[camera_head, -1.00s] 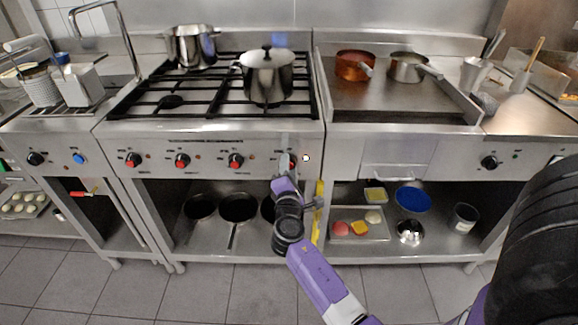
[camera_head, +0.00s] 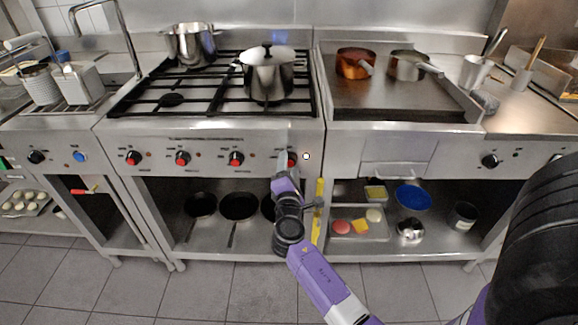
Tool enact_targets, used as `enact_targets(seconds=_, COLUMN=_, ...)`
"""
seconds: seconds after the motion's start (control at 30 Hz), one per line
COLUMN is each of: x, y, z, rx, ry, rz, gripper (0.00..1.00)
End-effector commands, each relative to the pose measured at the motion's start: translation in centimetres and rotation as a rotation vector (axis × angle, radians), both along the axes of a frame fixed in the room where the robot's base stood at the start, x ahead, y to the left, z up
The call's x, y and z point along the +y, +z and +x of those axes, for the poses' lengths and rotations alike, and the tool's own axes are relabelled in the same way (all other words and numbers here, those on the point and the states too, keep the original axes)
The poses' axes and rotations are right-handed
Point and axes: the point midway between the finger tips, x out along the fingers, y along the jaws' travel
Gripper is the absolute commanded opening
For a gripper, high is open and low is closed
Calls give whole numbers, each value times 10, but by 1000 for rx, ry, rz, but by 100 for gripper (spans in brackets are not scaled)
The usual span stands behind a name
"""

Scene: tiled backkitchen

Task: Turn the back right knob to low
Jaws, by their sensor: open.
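The stove's front panel (camera_head: 207,150) carries a row of red-and-black knobs. The rightmost knob (camera_head: 292,159) is partly hidden behind my gripper (camera_head: 286,155). My gripper is right in front of that knob, at the end of my purple arm; its fingers are small in the picture, and I cannot tell whether they touch the knob. The other knobs stand to the left: one (camera_head: 236,159) nearest, then another (camera_head: 182,159) and the leftmost (camera_head: 133,158). The pointer setting of the rightmost knob is too small to read.
A lidded pot (camera_head: 268,75) stands on the burner grate at the right, and an open pot (camera_head: 190,44) at the back left. A griddle (camera_head: 400,100) with two pans adjoins the stove. Black pans (camera_head: 238,207) lie on the shelf below. The floor in front is clear.

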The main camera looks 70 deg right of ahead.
Motion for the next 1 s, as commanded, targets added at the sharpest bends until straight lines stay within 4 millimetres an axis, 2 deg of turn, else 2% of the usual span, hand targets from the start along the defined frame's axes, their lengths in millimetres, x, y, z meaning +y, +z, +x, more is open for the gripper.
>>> enact_targets(seconds=0.3, x=48, y=-1, z=-19, rx=2, ry=4, rz=0, gripper=59)
enact_targets(seconds=0.43, x=60, y=-1, z=-25, rx=3, ry=2, rz=-1, gripper=59)
enact_targets(seconds=0.6, x=66, y=0, z=-27, rx=1, ry=2, rz=0, gripper=59)
enact_targets(seconds=1.0, x=66, y=0, z=-27, rx=1, ry=1, rz=0, gripper=59)
